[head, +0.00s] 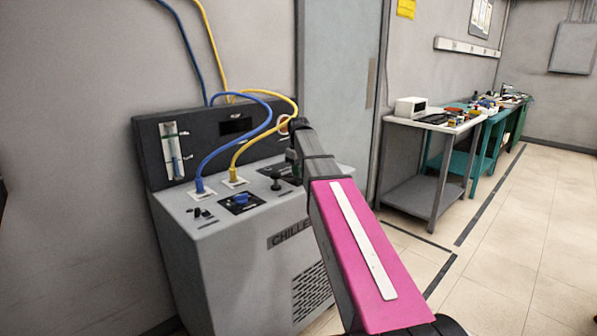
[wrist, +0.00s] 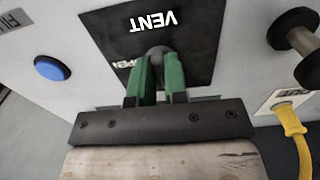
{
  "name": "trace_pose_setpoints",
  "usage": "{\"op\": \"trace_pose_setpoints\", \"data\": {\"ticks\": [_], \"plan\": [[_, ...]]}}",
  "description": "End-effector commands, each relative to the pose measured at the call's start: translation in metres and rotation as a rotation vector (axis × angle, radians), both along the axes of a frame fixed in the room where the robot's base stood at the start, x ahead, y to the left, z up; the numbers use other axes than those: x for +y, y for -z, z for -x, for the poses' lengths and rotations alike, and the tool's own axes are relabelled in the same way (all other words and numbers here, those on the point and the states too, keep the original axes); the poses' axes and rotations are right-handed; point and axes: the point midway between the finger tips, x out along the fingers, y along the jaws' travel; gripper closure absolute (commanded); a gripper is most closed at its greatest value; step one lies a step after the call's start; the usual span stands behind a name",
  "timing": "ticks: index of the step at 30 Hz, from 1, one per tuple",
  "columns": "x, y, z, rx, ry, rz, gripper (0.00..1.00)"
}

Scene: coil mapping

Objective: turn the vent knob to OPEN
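The black VENT plate (wrist: 200,38) fills the upper middle of the wrist view, its lettering upside down. The grey vent knob (wrist: 158,52) shows between my fingertips, much of it covered. My gripper (wrist: 160,62) has green fingers pressed close on both sides of the knob, with a narrow gap between them. Part of the word OPEN (wrist: 124,66) shows just left of the fingers. The knob's pointer is hidden, so its setting cannot be read. In the head view my gripper (head: 291,156) is at the right rear of the chiller top, and the knob is hidden.
The chiller (head: 225,260) stands by the wall. Blue (head: 199,185) and yellow (head: 233,177) hoses arch near my gripper. A blue knob (head: 241,200) and a black valve handle (head: 276,181) stick up from the top. The wrist view shows a blue button (wrist: 52,68) at left.

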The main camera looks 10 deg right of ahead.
Motion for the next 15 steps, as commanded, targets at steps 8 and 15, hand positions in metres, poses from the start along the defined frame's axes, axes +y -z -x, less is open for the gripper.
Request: {"op": "trace_pose_setpoints", "data": {"ticks": [8,15], "plan": [[0.0002,-0.0001,0.0001,0.0,0.026,0.0,1.0],[0.0006,-0.0001,0.0004,0.0,0.146,0.0,1.0]]}}
